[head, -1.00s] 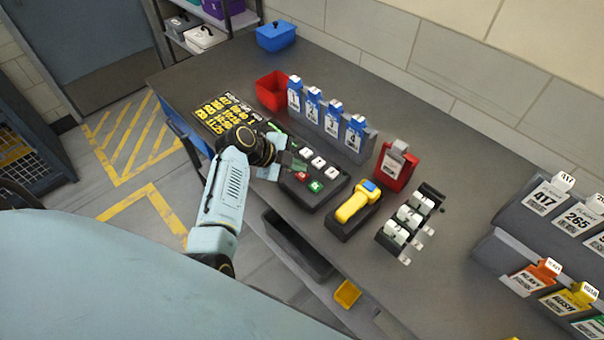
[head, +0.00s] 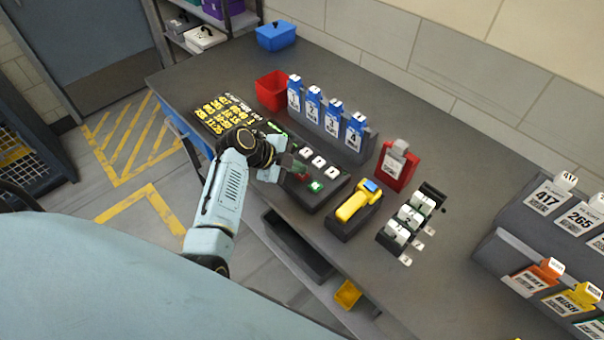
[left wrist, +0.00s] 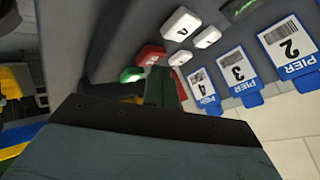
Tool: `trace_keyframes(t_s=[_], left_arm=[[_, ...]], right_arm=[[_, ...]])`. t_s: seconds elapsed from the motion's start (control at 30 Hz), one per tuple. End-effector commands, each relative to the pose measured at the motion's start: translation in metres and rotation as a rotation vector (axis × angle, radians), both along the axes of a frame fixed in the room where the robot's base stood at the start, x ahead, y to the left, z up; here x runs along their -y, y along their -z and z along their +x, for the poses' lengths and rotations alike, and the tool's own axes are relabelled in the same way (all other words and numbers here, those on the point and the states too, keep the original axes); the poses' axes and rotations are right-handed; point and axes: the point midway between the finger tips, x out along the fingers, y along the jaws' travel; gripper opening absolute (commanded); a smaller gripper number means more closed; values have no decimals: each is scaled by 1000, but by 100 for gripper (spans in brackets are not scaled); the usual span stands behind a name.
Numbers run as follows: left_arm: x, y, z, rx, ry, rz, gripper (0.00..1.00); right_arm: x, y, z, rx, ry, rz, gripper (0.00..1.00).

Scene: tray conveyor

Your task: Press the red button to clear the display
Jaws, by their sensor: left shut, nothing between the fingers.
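A black button panel (head: 322,199) lies on the bench with a red button (head: 303,177), a green button (head: 316,187) and several white buttons (head: 318,161). My left gripper (head: 298,167) is shut and empty, its fingertips right at the red button and partly covering it. In the left wrist view the fingertips (left wrist: 160,84) reach the edge of the red button (left wrist: 150,55), beside the green button (left wrist: 131,75). Whether they touch it is unclear. A small display with green marks (head: 277,127) sits at the panel's far end, partly hidden by my wrist.
A black board with yellow characters (head: 222,118) lies left of the panel. Blue pier tags (head: 333,118) stand behind it. A yellow scanner (head: 354,205) in its holder is close on the right. A red bin (head: 272,92) stands at the back.

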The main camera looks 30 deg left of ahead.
Motion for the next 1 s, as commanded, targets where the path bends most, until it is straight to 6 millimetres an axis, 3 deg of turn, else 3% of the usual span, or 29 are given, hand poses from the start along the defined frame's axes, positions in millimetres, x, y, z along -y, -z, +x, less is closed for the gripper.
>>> trace_keyframes(t_s=[1.0], left_arm=[[0, 8, -1, -3, -1, 1, 0]], right_arm=[[0, 6, 0, 0, 0, 0, 56]])
